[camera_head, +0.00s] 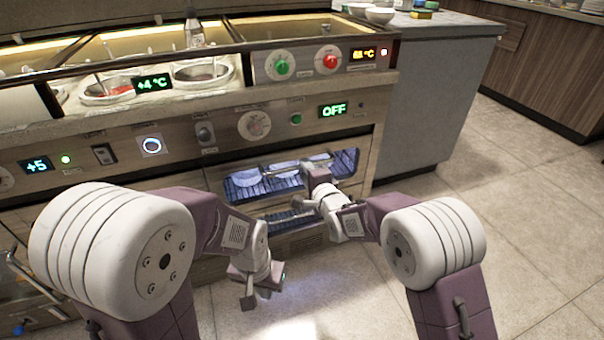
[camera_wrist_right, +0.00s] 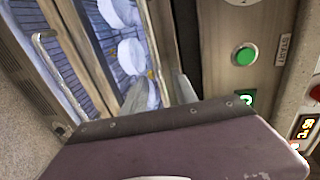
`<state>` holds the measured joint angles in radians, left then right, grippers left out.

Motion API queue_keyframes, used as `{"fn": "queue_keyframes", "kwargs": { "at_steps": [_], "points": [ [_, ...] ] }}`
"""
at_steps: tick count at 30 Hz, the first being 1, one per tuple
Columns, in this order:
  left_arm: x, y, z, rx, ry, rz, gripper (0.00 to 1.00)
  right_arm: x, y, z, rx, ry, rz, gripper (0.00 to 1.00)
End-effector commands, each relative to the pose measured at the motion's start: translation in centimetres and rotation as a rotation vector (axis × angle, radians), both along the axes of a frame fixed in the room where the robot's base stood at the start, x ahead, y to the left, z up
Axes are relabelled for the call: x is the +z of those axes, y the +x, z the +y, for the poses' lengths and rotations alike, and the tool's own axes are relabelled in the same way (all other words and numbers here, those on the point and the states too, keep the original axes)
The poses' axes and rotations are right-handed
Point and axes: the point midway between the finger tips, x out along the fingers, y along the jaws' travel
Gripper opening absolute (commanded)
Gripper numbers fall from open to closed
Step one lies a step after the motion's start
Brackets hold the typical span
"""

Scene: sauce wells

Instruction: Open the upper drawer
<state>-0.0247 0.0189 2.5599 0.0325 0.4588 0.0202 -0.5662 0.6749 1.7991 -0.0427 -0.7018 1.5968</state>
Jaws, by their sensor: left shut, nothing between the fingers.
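The upper drawer (camera_head: 240,184) has a see-through front with a bar handle (camera_head: 283,169) across it. It looks closed, with pale round items visible behind the front. My right gripper (camera_head: 309,166) is at the right part of this handle. In the right wrist view its two fingers (camera_wrist_right: 160,92) stand apart, with the upper drawer (camera_wrist_right: 112,68) just beyond them and the bar between them; contact is unclear. My left gripper (camera_head: 247,292) is shut and empty, low in front of the cabinet and away from the drawers.
A lower drawer with its own handle (camera_head: 285,216) sits just below; this handle also shows in the right wrist view (camera_wrist_right: 44,40). The control panel above has a green button (camera_head: 296,119) and an OFF display (camera_head: 333,111). A grey counter (camera_head: 425,100) stands right. Floor (camera_head: 530,220) is clear there.

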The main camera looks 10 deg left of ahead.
Motion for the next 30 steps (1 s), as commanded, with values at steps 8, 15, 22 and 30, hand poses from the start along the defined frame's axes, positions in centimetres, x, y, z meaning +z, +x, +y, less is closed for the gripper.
{"fn": "queue_keyframes", "kwargs": {
  "at_steps": [8, 15, 22, 30],
  "points": [
    [-1.9, 0.0, 0.0, 0.0, 0.0, 0.0, 0.0, -0.8, 2.7, 1.8, 0.0, 0.001, -0.001, 0.34],
    [-1.9, 0.0, 0.0, 0.0, 0.0, 0.0, 0.0, -0.7, 2.9, 2.0, 0.0, 0.0, 0.0, 0.34],
    [-1.9, 0.0, 0.0, 0.0, 0.0, 0.0, 0.0, -0.7, 2.9, 1.9, 0.0, 0.0, 0.0, 0.0],
    [-1.9, 0.0, 0.0, 0.0, 0.0, 0.0, 0.0, -0.7, 2.9, 1.9, 0.0, 0.0, 0.0, 0.0]
  ]
}}
